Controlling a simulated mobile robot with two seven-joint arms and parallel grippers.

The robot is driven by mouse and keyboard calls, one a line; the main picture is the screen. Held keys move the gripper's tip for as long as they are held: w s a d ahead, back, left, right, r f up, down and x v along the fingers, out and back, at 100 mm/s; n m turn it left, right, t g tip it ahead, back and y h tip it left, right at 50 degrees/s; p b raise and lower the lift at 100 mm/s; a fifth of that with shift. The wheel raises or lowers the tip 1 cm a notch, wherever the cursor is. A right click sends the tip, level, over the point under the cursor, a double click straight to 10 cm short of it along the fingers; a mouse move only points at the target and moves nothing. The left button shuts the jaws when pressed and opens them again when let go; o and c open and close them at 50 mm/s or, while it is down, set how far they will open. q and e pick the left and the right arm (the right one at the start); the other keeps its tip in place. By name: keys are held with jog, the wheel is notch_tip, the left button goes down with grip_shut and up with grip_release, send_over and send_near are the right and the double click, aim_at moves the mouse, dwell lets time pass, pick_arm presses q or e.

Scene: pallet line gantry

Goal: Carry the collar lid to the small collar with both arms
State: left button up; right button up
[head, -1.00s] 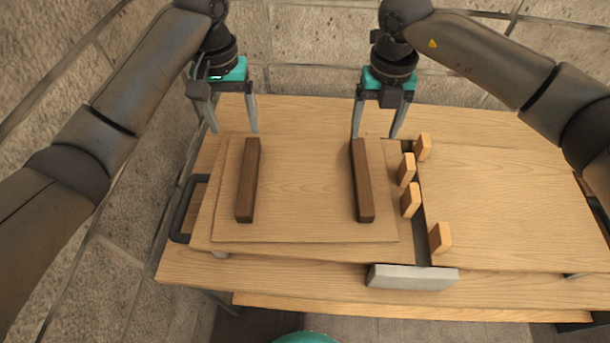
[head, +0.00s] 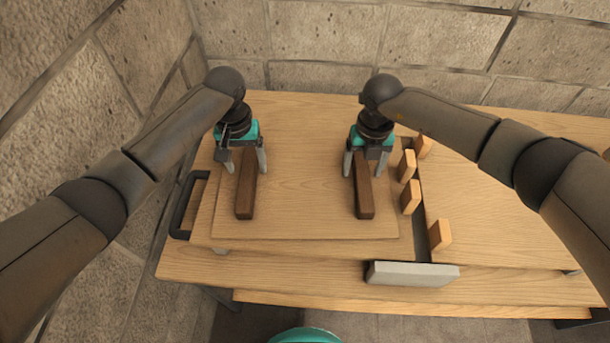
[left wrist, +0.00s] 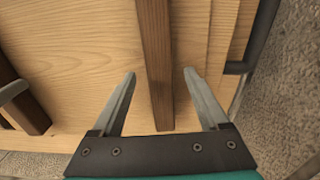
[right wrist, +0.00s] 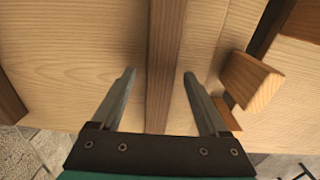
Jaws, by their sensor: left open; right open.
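The lid is a flat wooden panel (head: 305,210) with two parallel dark brown bars on top, lying on the left part of the wooden table. My left gripper (head: 246,171) is open, its fingers on either side of the left bar (head: 245,202). The left wrist view shows that bar (left wrist: 157,60) between the apart fingers. My right gripper (head: 364,175) is open, its fingers on either side of the right bar (head: 364,202). The right wrist view shows that bar (right wrist: 163,60) between the fingers, with gaps. I cannot make out the small collar for sure.
Several small light wooden blocks (head: 411,197) stand along a dark slot right of the lid, close to my right gripper. A grey metal block (head: 412,274) sits at the front. A black handle (head: 182,205) is at the left edge. The wooden surface (head: 510,200) at right is clear.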

pick_arm(q)
jog(key=shift+f, duration=0.45)
pick_arm(e)
jog(key=shift+f, duration=0.45)
pick_arm(q)
grip_shut()
pick_arm(e)
grip_shut()
pick_arm(q)
jog(key=shift+r, duration=0.1)
pick_arm(e)
jog(key=shift+r, duration=0.1)
dwell(0.3)
